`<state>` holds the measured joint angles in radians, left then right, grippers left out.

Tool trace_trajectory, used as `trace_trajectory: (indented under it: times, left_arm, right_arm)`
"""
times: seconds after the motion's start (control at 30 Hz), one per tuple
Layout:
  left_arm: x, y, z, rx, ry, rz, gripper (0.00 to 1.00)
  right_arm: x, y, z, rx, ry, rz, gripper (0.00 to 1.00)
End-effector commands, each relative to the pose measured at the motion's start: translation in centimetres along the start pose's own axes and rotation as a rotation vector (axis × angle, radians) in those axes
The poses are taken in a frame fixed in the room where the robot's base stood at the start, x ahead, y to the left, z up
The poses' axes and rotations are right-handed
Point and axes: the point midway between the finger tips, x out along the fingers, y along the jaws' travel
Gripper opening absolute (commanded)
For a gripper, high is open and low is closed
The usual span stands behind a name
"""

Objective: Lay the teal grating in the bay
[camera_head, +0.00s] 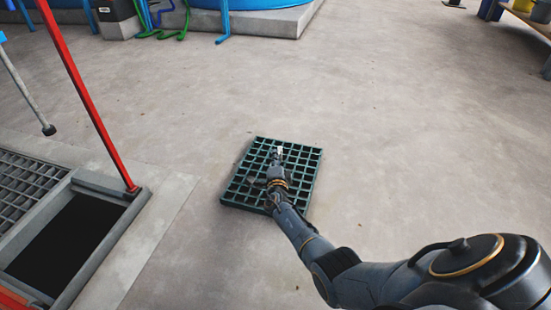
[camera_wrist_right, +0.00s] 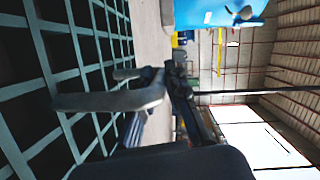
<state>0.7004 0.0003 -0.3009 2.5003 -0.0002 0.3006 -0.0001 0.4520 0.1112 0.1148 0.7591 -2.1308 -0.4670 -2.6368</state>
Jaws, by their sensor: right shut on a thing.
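The teal grating (camera_head: 240,190) is a square lattice of dark teal bars in the middle of the head view, right of the open bay. My right gripper (camera_head: 277,158) is over its middle and is shut on it. The wrist view shows the grating's bars (camera_wrist_right: 62,75) close beside the fingers of my right gripper (camera_wrist_right: 118,88); the exact grip point is hard to see. I cannot tell whether the grating touches the floor. The bay (camera_head: 65,240) is a dark rectangular opening with a grey metal frame at the lower left. My left gripper is not in view.
A grey grating (camera_head: 25,185) lies left of the bay. A red post (camera_head: 95,105) rises at the bay's far right corner. A grey rod (camera_head: 25,90) with a dark end is at the left. A blue tank (camera_head: 265,5) stands at the back. Floor between bay and grating is clear.

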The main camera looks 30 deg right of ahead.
Motion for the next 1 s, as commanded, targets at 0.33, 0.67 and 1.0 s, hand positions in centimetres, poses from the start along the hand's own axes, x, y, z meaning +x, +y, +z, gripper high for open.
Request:
trace_trajectory:
  times: [0.33,0.67,1.0]
  left_arm:
    - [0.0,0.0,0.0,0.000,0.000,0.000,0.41]
    - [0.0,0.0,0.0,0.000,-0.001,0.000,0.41]
    - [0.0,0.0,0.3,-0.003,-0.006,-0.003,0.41]
  right_arm:
    - [0.0,0.0,0.0,0.000,0.001,-0.001,0.20]
    - [0.0,0.0,0.0,0.000,0.001,-0.001,0.37]
    - [0.0,0.2,-1.2,-0.004,0.002,-0.001,0.37]
